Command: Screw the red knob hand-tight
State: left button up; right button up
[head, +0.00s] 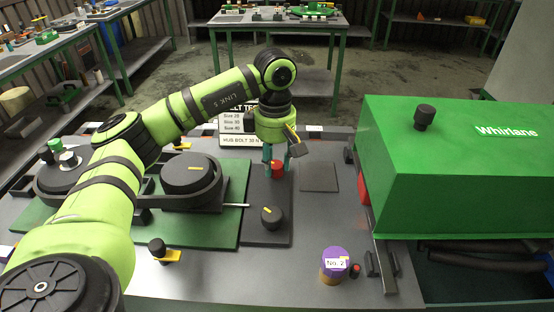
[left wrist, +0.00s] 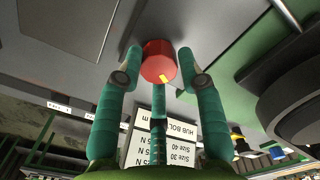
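The red knob (head: 277,168) stands at the far part of a dark grey plate (head: 262,195) in the middle of the bench. In the left wrist view the red knob (left wrist: 159,60) shows a faceted side and a yellow mark on its edge. My left gripper (head: 276,162) reaches down over it from above. In the left wrist view the teal fingers of the gripper (left wrist: 160,58) stand around the knob, two at its sides and one behind, tips bent in against it. The fingers partly hide the knob in the head view. My right gripper is not in view.
A black knob (head: 271,217) stands nearer on the same plate. A dark round disc (head: 188,172) sits on the green board to the left. A green Whirlane housing (head: 465,165) rises at the right. A purple-topped jar (head: 334,262) stands at the front. A text sign (head: 236,124) stands behind.

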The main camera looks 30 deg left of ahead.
pick_arm(q)
jog(key=shift+o, duration=0.7)
jog(key=shift+s+a, duration=0.1)
jog(key=shift+a, duration=0.3)
jog(key=shift+d+r, duration=0.15)
jog(key=shift+d, duration=0.05)
notch_tip(320, 180, up, 12)
jog(key=shift+a+f, duration=0.2)
